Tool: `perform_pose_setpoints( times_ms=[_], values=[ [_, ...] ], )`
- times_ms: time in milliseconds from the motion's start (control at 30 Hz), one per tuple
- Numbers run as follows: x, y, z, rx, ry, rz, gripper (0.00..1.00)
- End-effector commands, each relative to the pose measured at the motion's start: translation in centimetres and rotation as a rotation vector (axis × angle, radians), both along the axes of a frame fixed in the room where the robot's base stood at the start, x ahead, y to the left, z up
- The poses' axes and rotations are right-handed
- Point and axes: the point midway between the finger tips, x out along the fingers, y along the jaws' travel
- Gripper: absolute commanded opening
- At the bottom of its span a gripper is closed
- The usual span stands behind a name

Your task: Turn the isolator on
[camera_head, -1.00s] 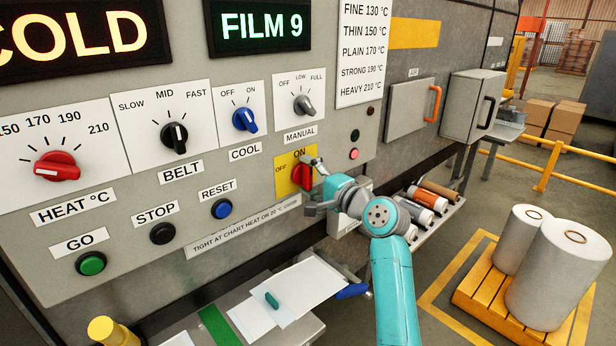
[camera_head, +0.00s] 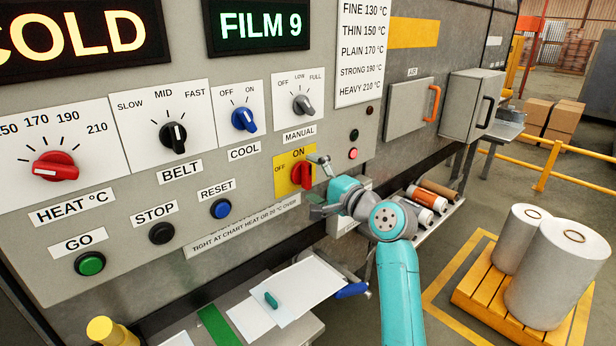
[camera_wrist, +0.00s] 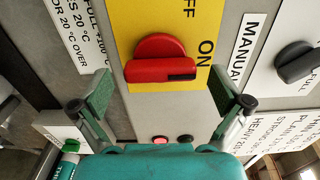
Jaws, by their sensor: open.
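The isolator is a red knob (camera_head: 303,174) on a yellow plate (camera_head: 283,180) marked OFF and ON. In the wrist view the red knob (camera_wrist: 155,68) has its black-marked end toward the word ON. In the head view its handle stands upright, below ON. My gripper (camera_head: 318,186) is just right of the knob. In the wrist view my gripper (camera_wrist: 163,92) is open, its fingers spread to either side and short of the knob, with a visible gap and nothing between them.
Other dials, including a grey MANUAL dial (camera_head: 303,104) and a blue COOL dial (camera_head: 244,119), are close above the isolator. A pink lamp (camera_head: 353,153) is to its right. Below is a shelf with papers (camera_head: 290,290). Film rolls (camera_head: 558,272) stand on a pallet at right.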

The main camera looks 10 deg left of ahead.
Motion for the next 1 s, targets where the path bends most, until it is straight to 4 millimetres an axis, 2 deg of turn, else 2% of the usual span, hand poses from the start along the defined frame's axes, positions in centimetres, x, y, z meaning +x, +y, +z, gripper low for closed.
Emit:
perform_pose_setpoints(
  times_ms=[300,500,700,1000],
  values=[
    [-3.8,-5.1,-0.1,0.0,0.0,-0.004,1.0],
    [-5.6,-7.3,-0.1,0.001,0.001,-0.003,1.0],
    [-6.3,-8.2,-0.1,0.0,0.002,-0.001,1.0],
    [-6.3,-8.2,-0.1,0.0,0.002,-0.001,1.0]
  ],
)
